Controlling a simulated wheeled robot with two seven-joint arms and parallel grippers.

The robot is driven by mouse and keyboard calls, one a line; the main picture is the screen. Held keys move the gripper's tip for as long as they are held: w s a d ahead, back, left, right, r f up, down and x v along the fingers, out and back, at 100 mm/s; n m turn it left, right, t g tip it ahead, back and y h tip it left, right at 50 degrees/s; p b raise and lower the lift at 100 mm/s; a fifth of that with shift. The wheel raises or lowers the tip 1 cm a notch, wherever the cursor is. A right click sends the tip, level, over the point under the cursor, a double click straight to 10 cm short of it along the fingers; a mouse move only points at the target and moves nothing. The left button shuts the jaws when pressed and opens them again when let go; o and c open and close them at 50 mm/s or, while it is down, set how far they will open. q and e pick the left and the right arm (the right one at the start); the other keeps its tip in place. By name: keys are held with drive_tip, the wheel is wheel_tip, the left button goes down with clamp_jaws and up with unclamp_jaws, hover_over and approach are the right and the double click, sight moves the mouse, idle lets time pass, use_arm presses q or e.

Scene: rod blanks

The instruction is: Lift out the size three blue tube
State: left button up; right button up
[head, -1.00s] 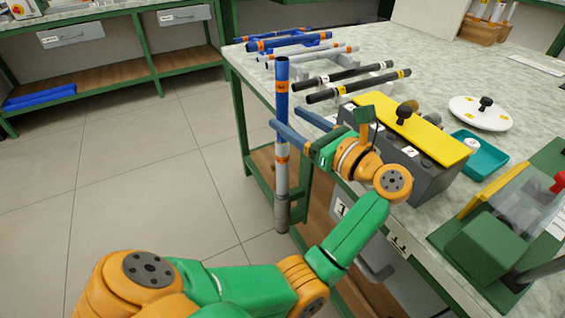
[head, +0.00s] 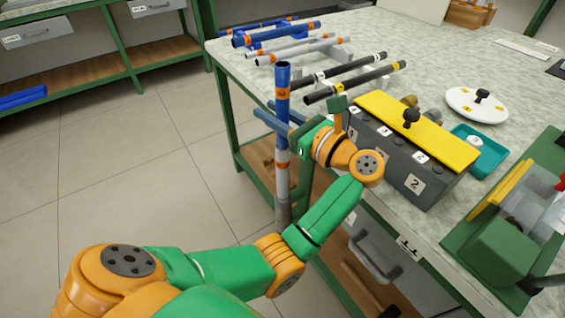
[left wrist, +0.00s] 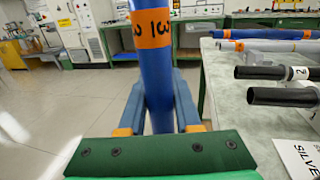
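The blue tube (head: 283,112) with orange bands stands upright beside the table's left edge. My right gripper is not in view.
Blue, grey and black tubes (head: 355,82) lie on racks on the table (head: 440,50). A grey box with a yellow lid (head: 420,130) stands near the front edge, with a white disc (head: 478,104) and a teal tray (head: 490,160) behind. Floor left of the table is clear.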

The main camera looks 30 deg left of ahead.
use_arm(q)
drive_tip(key=shift+a, duration=0.1)
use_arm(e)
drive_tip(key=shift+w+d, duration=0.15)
use_arm(q)
wheel_tip(320, 180, up, 28)
drive_tip(key=p, duration=0.5)
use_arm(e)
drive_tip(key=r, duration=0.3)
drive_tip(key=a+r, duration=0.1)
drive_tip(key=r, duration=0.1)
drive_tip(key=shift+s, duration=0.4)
use_arm(q)
drive_tip(key=shift+f, duration=0.1)
